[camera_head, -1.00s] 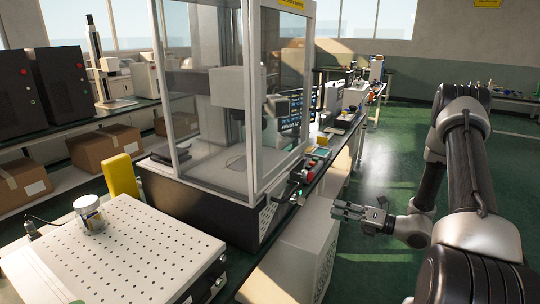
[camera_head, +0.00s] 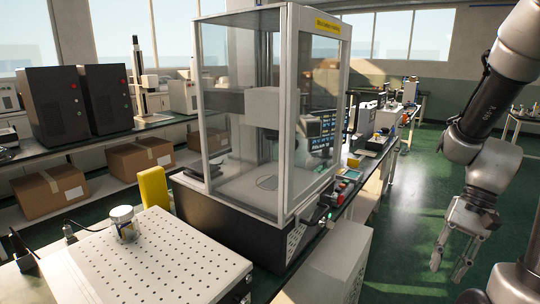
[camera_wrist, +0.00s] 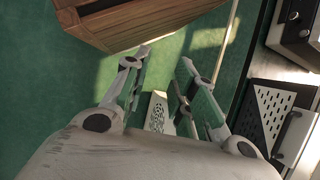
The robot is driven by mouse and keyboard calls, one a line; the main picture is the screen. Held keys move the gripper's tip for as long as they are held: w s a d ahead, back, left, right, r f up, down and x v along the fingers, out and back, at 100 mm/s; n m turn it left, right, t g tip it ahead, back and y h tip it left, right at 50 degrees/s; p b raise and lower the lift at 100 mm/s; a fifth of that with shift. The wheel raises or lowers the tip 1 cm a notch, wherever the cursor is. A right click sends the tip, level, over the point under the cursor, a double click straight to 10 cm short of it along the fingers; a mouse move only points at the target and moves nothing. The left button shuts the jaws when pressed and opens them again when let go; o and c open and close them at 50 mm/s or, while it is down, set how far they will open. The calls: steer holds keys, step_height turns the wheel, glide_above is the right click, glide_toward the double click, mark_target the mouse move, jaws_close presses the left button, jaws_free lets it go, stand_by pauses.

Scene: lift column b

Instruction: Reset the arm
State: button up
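My arm (camera_head: 485,105) shows along the right side of the head view. It reaches down from the upper right corner over the green floor. My gripper (camera_head: 449,268) hangs at its end with the fingers pointing down, to the right of the white cabinet under the bench. The fingers are apart with nothing between them. In the wrist view my gripper (camera_wrist: 163,62) also shows two spread fingers, with floor and a pale cabinet seen beyond them.
A glass-walled enclosure (camera_head: 240,150) stands on the bench. A jar (camera_head: 124,224) sits on a perforated plate (camera_head: 165,265) at lower left. The white cabinet (camera_head: 335,270) stands left of my gripper. A brown wooden object (camera_wrist: 140,20) tops the wrist view. Green floor (camera_head: 405,220) is open between.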

step_height(320, 180, up, 16)
steer(key=s+a+n+t+h, duration=0.1)
steer(key=s+n+t+h, duration=0.1)
steer(key=n+t+h, duration=0.2)
steer(key=n+t, duration=0.3)
steer(key=shift+s+a+f, duration=0.15)
steer(key=shift+s+f, duration=0.1)
steer(key=shift+s, duration=0.15)
steer(key=shift+o, duration=0.5)
